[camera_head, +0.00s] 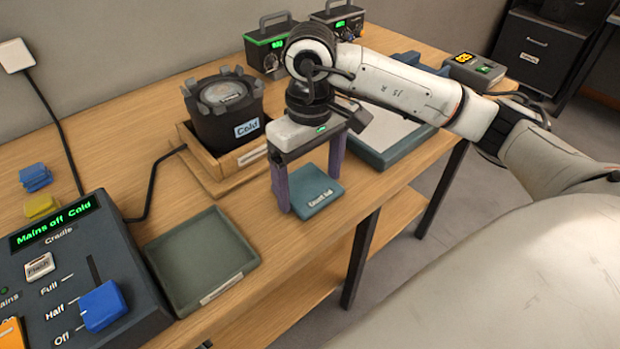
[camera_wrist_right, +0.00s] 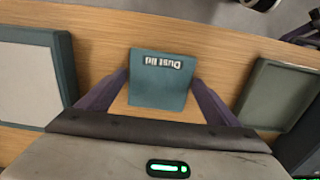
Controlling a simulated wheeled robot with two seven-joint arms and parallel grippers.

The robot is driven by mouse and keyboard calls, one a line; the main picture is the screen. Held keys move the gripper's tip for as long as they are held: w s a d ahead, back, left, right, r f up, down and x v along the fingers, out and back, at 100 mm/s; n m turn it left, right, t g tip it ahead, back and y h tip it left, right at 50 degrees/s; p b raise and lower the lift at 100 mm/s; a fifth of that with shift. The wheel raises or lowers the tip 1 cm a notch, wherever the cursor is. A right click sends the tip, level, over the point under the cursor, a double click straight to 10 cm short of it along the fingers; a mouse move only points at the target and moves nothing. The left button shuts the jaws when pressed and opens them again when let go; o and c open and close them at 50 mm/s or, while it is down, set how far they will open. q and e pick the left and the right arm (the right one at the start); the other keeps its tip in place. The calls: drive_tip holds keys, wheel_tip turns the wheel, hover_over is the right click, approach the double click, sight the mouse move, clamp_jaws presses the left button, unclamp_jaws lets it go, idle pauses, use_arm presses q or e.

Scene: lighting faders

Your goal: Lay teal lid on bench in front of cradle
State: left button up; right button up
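The teal lid (camera_head: 314,194), a square labelled "Dust lid", appears to lie flat on the bench (camera_head: 130,180), in front and to the right of the wooden cradle (camera_head: 214,176). A dark round lamp housing (camera_head: 225,122) marked "Cold" sits in the cradle. My right gripper (camera_head: 309,190) points down over the lid, its two purple fingers apart. In the right wrist view the lid (camera_wrist_right: 158,85) shows between the fingers, with bench visible on both sides toward the finger bases. Whether the fingertips touch it is unclear. My left gripper is not in view.
A green-grey tray (camera_head: 202,262) lies left of the lid, beside the fader console (camera_head: 75,285) reading "Mains off Cold". A teal-edged panel (camera_head: 385,150) lies to the right. Power units (camera_head: 268,50) stand behind. The bench's front edge is close to the lid.

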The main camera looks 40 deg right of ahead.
sight(310, 188)
drive_tip(key=shift+o, duration=0.9)
drive_tip(key=shift+r, duration=0.25)
wheel_tip(310, 188, up, 12)
drive_tip(key=p, duration=0.1)
